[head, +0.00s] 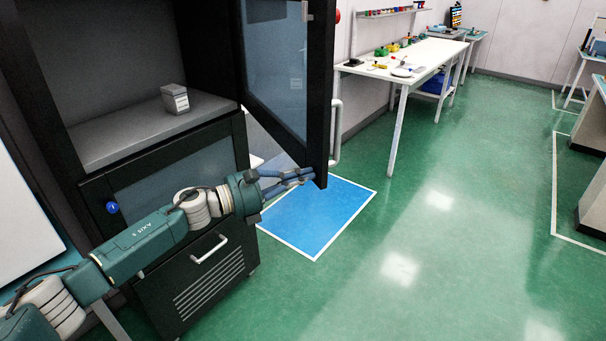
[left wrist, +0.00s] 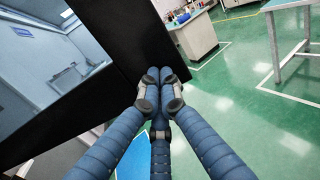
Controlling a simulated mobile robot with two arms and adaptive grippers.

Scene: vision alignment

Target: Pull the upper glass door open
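The upper glass door (head: 277,65) of the dark cabinet stands swung wide open, with a black frame and a bluish pane. A small grey handle piece (head: 304,11) shows near its top. My left gripper (head: 307,175) is at the lower free corner of the door, in front of its black frame. In the left wrist view its blue fingers (left wrist: 166,76) come together at the tips, against or very close to the black door frame (left wrist: 135,45). I see nothing held between them, and cannot tell whether they touch the door. My right gripper is not in view.
The open upper compartment holds a small grey box (head: 175,99) on its shelf (head: 140,131). Below are a lower glass door (head: 170,185) and a drawer handle (head: 209,250). A blue floor mat (head: 320,215) lies beside the cabinet.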

